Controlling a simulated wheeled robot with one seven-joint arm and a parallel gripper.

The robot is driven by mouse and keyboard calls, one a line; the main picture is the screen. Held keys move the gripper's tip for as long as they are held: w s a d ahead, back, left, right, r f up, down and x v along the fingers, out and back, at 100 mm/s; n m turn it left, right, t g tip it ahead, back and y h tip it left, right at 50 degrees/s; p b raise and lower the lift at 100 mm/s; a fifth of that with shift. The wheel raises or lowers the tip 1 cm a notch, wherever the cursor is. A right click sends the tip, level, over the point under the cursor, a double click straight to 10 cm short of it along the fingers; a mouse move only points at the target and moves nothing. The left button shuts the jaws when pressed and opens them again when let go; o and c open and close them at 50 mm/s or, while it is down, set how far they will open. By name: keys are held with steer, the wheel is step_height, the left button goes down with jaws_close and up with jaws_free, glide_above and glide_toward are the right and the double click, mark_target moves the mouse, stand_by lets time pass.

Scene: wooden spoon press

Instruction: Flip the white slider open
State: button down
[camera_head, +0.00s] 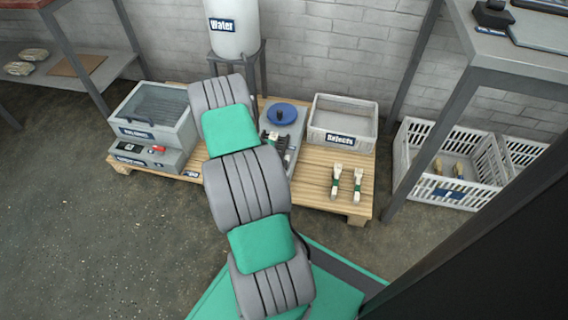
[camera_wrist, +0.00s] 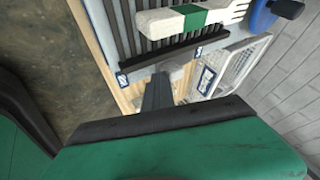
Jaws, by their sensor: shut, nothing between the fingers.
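I cannot make out the white slider for certain in either view. Low on the front of the grey lidded box (camera_head: 160,115) at the left is a dark panel (camera_head: 150,151) with a small red part (camera_head: 158,149); its details are too small to read. My gripper (camera_wrist: 158,88) shows in the wrist view as a dark, narrow pair of fingers, shut and empty. In the head view my arm hides the gripper. In the wrist view a pale wooden utensil with a green band (camera_wrist: 195,18) lies across dark ridges (camera_wrist: 125,25), beyond the fingers.
A wooden pallet (camera_head: 318,184) carries the box, a grey unit with a blue disc (camera_head: 282,112), a "Rejects" crate (camera_head: 342,120) and two green-banded utensils (camera_head: 346,183). A water tank (camera_head: 232,30) stands behind. A white basket (camera_head: 450,165) and table leg stand right. Left floor is clear.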

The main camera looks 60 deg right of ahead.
steer(key=a, duration=0.2)
steer(key=s+a+p, duration=0.1)
steer(key=a, duration=0.1)
steer(key=shift+r, duration=0.15)
steer(key=p+v, duration=0.4)
steer(key=v, duration=0.5)
steer(key=shift+r, duration=0.25)
steer(key=shift+a, duration=0.15)
